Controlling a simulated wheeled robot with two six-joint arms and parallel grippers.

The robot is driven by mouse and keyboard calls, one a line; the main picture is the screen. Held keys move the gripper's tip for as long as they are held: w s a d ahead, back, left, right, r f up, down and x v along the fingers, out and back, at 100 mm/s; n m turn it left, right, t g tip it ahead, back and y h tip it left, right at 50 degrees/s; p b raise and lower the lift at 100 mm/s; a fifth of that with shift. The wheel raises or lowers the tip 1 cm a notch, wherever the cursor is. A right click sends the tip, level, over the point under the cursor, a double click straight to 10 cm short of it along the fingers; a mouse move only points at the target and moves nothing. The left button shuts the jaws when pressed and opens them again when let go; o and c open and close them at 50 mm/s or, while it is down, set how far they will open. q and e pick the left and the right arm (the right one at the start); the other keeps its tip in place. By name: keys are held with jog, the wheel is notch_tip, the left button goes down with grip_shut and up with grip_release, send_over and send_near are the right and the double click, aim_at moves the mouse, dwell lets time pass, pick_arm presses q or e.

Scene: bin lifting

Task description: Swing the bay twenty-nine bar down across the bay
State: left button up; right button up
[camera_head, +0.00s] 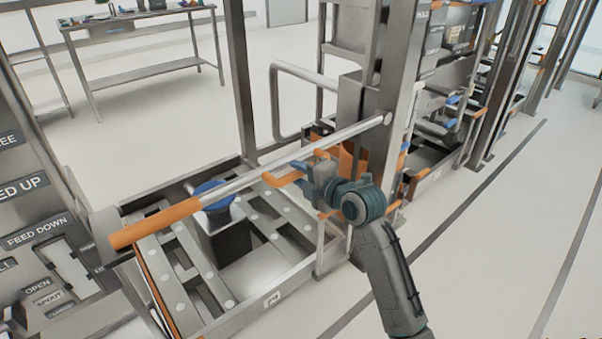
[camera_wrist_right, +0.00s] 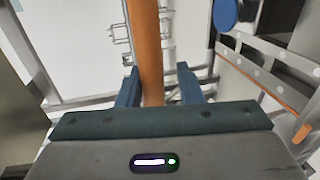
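The bay twenty-nine bar (camera_head: 258,174) is a silver tube with an orange end (camera_head: 155,223). It runs from a pivot on the grey post (camera_head: 388,119) leftwards above the bay (camera_head: 300,272), which carries a 29 plate. Its orange end is near the left post; I cannot tell whether it rests there. My right gripper (camera_head: 300,175) is close beside the bar's silver part. In the right wrist view an orange bar (camera_wrist_right: 147,50) runs between the spread fingers of this gripper (camera_wrist_right: 158,87), with a gap on the right. My left gripper is not in view.
A blue round object (camera_head: 212,195) stands in the bay beneath the bar; it also shows in the right wrist view (camera_wrist_right: 225,14). A labelled panel (camera_head: 35,225) stands at the left. Further racks (camera_head: 450,120) continue at the right. Open floor (camera_head: 500,240) lies at the right front.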

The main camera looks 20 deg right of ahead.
jog(key=shift+f, duration=0.15)
pick_arm(q)
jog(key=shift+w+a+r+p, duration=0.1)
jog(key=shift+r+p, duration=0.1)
jog(key=shift+p, duration=0.1)
pick_arm(e)
jog(key=v, duration=1.1)
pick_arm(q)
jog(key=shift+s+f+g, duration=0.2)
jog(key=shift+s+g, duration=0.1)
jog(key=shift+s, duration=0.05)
